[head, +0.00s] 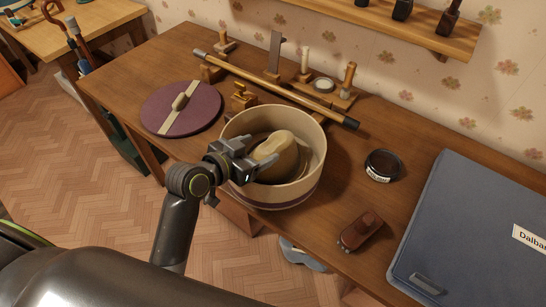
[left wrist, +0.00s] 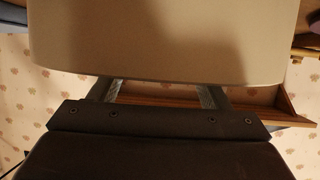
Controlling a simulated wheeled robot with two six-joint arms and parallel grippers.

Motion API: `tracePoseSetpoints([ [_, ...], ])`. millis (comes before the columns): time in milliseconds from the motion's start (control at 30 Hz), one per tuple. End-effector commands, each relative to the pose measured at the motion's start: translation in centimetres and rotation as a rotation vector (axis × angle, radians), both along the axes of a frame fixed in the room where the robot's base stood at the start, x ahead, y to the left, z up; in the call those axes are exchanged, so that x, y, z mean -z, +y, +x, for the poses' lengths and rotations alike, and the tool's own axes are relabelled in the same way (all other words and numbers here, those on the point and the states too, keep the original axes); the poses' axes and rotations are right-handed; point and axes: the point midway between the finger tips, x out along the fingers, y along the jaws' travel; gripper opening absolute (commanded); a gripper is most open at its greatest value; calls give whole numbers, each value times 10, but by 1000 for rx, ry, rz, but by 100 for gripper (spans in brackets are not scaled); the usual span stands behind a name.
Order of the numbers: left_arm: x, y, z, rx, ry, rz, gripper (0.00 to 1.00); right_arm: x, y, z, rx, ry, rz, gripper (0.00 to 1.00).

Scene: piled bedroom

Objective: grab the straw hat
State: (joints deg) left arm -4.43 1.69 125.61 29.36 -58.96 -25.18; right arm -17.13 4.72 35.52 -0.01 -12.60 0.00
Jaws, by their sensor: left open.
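The straw hat (head: 285,153) is pale tan and sits inside a round, open cream box (head: 308,187) on the wooden desk. The box walls hide the lower part of the hat. My left gripper (head: 262,156) is open at the left side of the box, its fingers over the rim and close to the hat. I cannot tell whether it touches either one. In the left wrist view a smooth cream surface (left wrist: 165,40) fills the top, just beyond the open fingers; I cannot tell whether it is box or hat. My right gripper is not in view.
A purple round lid (head: 198,112) lies left of the box. A long rod (head: 270,90) and small wooden stands lie behind. A dark round tin (head: 382,165), a brown object (head: 360,231) and a blue-grey case (head: 480,225) lie to the right. A shelf (head: 400,27) hangs above.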

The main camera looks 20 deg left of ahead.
Motion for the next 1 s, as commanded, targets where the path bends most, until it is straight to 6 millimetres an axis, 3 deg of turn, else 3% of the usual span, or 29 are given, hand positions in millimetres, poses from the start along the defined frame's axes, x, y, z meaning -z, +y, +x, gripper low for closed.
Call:
tracePoseSetpoints([
  [433, 22, -18, 37, 0, 2, -2, 71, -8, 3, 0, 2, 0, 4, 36],
  [767, 25, -20, 42, 0, 0, -1, 71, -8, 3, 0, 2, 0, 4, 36],
  [1000, 25, -20, 41, 0, 0, -1, 39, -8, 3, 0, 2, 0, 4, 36],
])
